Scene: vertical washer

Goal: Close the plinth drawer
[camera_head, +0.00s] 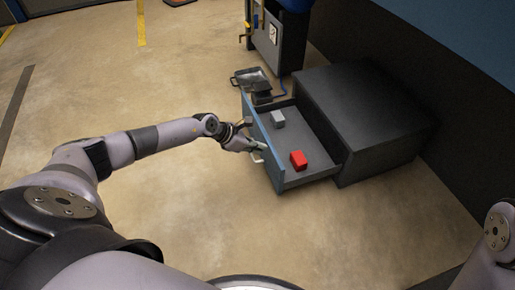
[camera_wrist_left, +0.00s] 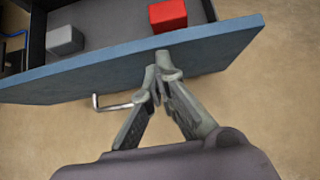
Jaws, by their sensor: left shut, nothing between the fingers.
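The plinth drawer (camera_head: 262,138) is pulled out to the left from the dark plinth (camera_head: 372,110) on the floor. It has a blue-grey front, which also shows in the left wrist view (camera_wrist_left: 60,82), with a pale bar handle (camera_wrist_left: 108,104) on its outer face. A red block (camera_head: 298,159) and a grey block (camera_head: 278,118) lie inside. My left gripper (camera_head: 256,146) is shut and empty, at the outer face of the drawer front beside the handle. In the left wrist view its fingertips (camera_wrist_left: 160,82) appear at the front panel; I cannot tell whether they touch it. My right gripper is out of view.
A dark cabinet (camera_head: 276,45) with a blue top stands behind the drawer. A small tray-like object (camera_head: 251,78) lies near its foot. A dark wall rises to the right of the plinth. The floor left of the drawer is clear.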

